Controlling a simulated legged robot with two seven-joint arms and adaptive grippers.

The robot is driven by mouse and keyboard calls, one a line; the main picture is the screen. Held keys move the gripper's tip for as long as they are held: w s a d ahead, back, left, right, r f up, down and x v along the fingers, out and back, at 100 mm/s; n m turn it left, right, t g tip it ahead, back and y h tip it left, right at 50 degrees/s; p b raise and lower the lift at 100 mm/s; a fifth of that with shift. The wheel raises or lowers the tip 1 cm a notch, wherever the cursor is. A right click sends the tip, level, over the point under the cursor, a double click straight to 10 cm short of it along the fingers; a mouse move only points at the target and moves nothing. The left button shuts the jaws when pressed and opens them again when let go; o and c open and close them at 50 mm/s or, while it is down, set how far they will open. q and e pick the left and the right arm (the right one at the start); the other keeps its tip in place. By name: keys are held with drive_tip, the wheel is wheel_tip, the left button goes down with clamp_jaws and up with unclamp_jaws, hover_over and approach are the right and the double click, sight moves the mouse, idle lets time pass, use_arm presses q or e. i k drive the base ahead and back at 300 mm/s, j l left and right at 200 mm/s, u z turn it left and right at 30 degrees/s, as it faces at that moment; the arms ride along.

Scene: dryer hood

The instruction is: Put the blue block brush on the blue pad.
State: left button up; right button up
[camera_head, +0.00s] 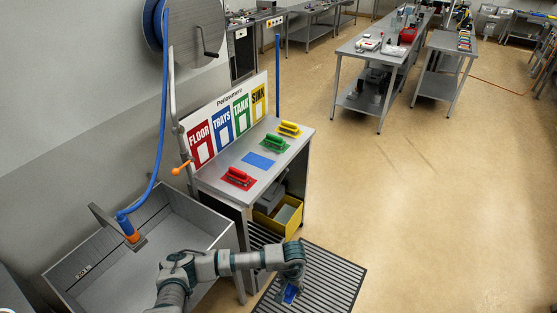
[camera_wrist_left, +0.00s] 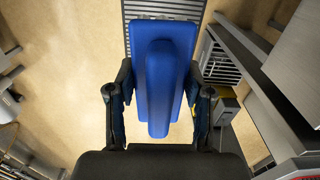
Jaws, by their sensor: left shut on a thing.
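My left gripper (camera_head: 291,279) is shut on the blue block brush (camera_head: 290,294) and holds it over the striped floor mat, in front of the steel table. In the left wrist view the brush (camera_wrist_left: 160,75) fills the space between the two fingers of the left gripper (camera_wrist_left: 158,110), its long handle towards the camera. The blue pad (camera_head: 258,160) lies bare on the table top (camera_head: 226,166), between the red brush (camera_head: 239,178) and the green brush (camera_head: 275,142). My right gripper is not in view.
A yellow brush (camera_head: 289,129) sits at the table's far end. A sign board (camera_head: 225,118) stands along the table's wall side. A yellow crate (camera_head: 277,218) is under the table. A steel sink (camera_head: 150,250) is at the left, below a hanging blue hose (camera_head: 163,110).

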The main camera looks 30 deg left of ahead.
sight(256, 161)
drive_tip(key=i, duration=1.8)
